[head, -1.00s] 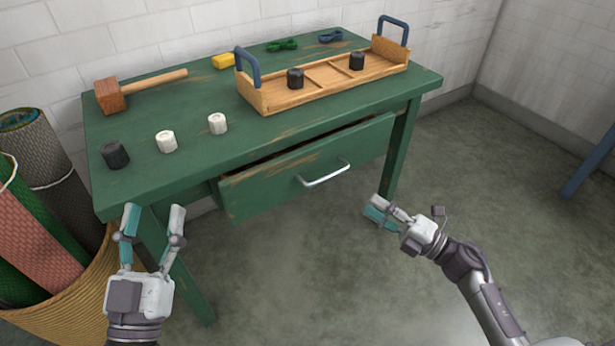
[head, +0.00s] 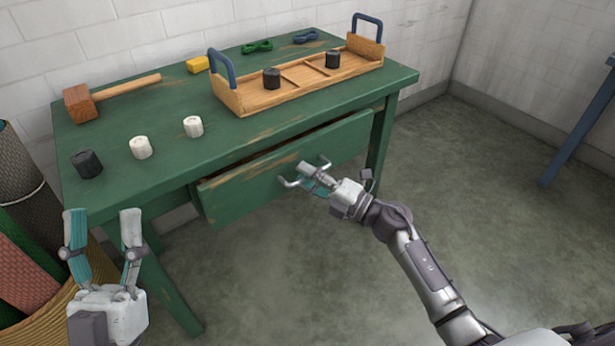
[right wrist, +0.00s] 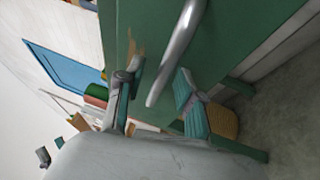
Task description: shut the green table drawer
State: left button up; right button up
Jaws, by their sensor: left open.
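The green table drawer (head: 235,192) stands partly open; a dark gap shows above its front, under the table top. Its metal bar handle (head: 290,183) is partly hidden behind my right gripper (head: 314,180). In the right wrist view the handle (right wrist: 176,48) runs between the two spread fingers of the right gripper (right wrist: 157,95). I cannot tell whether a finger touches it. My left gripper (head: 103,232) is open and empty, in front of the table's left end, away from the drawer.
The green table (head: 120,190) carries a wooden tray (head: 300,95) with dark skeins, white skeins (head: 141,148), a dark skein (head: 87,164), a mallet (head: 80,103) and a yellow block (head: 198,65). A basket (head: 60,325) of rolls stands at left.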

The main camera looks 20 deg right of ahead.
grip_shut()
dwell(0.3)
